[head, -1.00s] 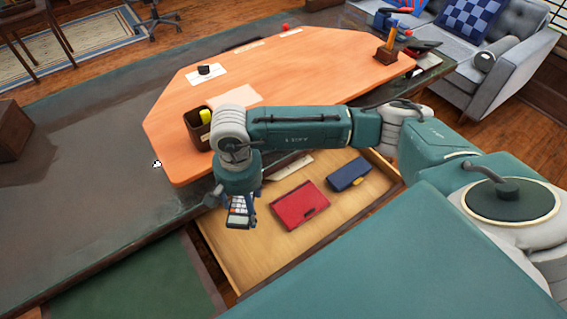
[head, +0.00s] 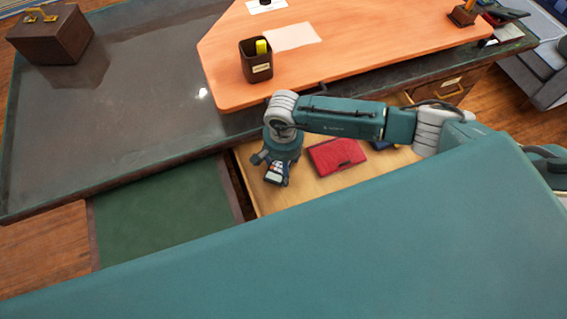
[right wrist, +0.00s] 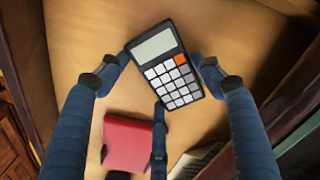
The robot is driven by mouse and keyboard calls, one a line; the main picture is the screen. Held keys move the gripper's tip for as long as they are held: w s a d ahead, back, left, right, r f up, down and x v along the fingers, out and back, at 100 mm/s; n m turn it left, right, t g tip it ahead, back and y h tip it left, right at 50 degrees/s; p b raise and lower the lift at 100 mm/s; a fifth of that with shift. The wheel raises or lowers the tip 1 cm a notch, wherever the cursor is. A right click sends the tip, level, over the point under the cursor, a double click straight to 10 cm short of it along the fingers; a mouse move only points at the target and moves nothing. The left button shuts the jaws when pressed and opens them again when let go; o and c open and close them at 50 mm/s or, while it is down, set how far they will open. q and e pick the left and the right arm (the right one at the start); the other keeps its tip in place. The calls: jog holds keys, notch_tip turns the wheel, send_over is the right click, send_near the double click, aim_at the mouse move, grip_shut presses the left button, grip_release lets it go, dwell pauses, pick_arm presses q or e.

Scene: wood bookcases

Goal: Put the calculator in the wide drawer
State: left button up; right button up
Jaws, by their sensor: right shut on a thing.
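The calculator (right wrist: 165,70) is grey with a pale display and white, grey and orange keys. My right gripper (head: 273,174) is shut on it, with fingers at both sides and a third finger below in the right wrist view. In the head view the calculator (head: 274,173) hangs over the left part of an open wooden drawer (head: 290,200), pulled out from under the desk. The drawer floor shows behind it in the right wrist view (right wrist: 90,35). My left gripper is out of view.
A red case (head: 337,155) lies in the drawer right of the calculator, with a dark blue item (head: 382,145) farther right, partly hidden by my arm. A pen cup (head: 256,62) stands on the orange desktop (head: 350,55). A brown box (head: 50,35) stands far left.

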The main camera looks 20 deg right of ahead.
jog(key=shift+f, duration=0.2)
jog(key=o, duration=1.2)
jog(key=shift+r, duration=0.1)
jog(key=shift+r, duration=0.15)
notch_tip(320, 180, up, 12)
jog(key=shift+b, duration=0.75)
